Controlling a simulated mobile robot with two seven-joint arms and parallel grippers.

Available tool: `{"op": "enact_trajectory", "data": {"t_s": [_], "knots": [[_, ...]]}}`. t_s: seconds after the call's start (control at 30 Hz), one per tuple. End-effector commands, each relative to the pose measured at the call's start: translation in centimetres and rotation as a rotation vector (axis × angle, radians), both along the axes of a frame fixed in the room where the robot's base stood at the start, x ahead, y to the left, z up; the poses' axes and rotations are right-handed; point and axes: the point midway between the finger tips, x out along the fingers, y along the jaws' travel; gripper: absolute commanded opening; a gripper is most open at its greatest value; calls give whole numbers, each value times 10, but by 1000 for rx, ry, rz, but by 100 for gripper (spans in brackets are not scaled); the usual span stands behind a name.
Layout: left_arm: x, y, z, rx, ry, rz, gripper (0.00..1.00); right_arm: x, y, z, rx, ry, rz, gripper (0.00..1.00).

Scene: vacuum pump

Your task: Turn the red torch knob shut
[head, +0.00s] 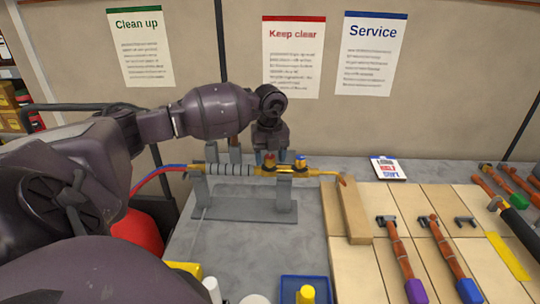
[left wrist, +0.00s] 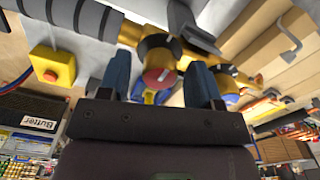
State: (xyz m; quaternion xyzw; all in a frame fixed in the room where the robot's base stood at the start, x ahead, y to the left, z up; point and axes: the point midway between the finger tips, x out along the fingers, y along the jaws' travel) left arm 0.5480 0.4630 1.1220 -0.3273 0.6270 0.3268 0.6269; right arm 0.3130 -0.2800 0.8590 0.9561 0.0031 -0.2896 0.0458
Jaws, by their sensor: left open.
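The brass torch (head: 245,170) lies level in a grey stand (head: 240,209) on the workbench. Its red knob (head: 270,160) stands on the torch body, with a blue knob (head: 300,162) to its right. My left gripper (head: 284,155) points down at the torch, close to the knobs. In the left wrist view its two blue fingers are apart, and the red knob (left wrist: 161,78) shows in the gap between them (left wrist: 158,68). I cannot tell whether either finger touches the knob. My right gripper is not in view.
Red and blue hoses (head: 160,171) run left from the torch. Wooden boards (head: 355,210) with hammers (head: 400,250) lie to the right. A blue tray (head: 291,292) is at the front. A yellow box with a red button (left wrist: 52,68) shows in the left wrist view.

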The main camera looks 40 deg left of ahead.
Motion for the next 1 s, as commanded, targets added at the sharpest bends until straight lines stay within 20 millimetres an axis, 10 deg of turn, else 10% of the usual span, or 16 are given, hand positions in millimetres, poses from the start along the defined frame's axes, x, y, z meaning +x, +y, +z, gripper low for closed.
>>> {"op": "enact_trajectory", "data": {"t_s": [0.33,0.67,1.0], "knots": [[0,0,-3,1,1,0,57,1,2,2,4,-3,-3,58],[0,0,-3,1,1,0,9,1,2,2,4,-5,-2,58],[0,0,-3,1,-1,-59,9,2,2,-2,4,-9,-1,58]]}}
